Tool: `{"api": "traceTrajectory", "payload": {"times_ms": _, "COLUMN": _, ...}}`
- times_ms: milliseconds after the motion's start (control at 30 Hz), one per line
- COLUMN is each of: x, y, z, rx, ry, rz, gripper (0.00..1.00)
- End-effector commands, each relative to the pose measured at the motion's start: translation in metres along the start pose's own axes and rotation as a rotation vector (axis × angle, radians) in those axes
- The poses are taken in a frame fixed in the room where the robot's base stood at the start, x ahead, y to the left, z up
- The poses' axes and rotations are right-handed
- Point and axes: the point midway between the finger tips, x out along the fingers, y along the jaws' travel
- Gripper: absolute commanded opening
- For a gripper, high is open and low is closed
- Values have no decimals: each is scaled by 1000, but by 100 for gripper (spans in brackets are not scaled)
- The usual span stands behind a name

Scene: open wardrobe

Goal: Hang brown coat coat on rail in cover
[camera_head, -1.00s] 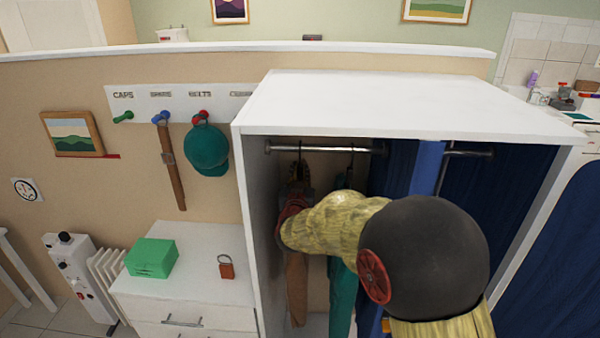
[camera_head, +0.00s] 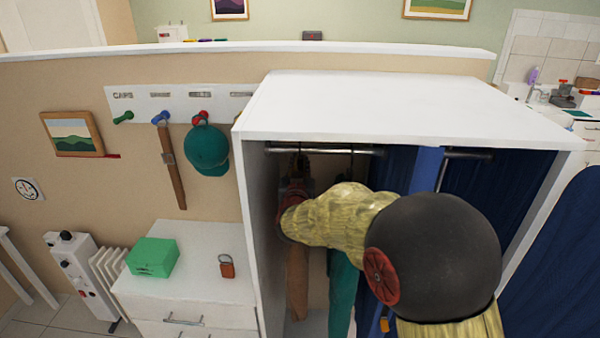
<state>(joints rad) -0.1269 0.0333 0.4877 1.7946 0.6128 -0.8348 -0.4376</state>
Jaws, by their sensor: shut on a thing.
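The brown coat (camera_head: 297,283) hangs upright inside the left part of the open wardrobe, below the rail (camera_head: 330,151). My gripper (camera_head: 295,168) is at the top of the coat, just under the rail, shut on the coat or its hanger. My arm's wrist hides part of the coat, and the fingers are small and dark. A dark hook shows close to the rail above my gripper; I cannot tell whether it rests on it. A teal garment (camera_head: 342,290) hangs just right of the brown coat, partly behind my arm.
Blue cloth (camera_head: 398,172) and a blue upright strip (camera_head: 427,170) stand right of the coats. The wardrobe's left wall (camera_head: 255,220) is close beside my gripper, its white top (camera_head: 400,105) above. A low cabinet with a green box (camera_head: 152,258) stands left.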

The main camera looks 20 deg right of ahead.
Motion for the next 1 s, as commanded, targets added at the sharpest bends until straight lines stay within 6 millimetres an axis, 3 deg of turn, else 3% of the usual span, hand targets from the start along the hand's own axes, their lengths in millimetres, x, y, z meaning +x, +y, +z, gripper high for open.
{"api": "traceTrajectory", "payload": {"times_ms": 33, "x": 3, "y": 1, "z": -20, "rx": 7, "ry": 35, "rz": 4, "gripper": 0}}
{"api": "traceTrajectory", "payload": {"times_ms": 1000, "x": 2, "y": 0, "z": -29, "rx": 7, "ry": 38, "rz": 3, "gripper": 0}}
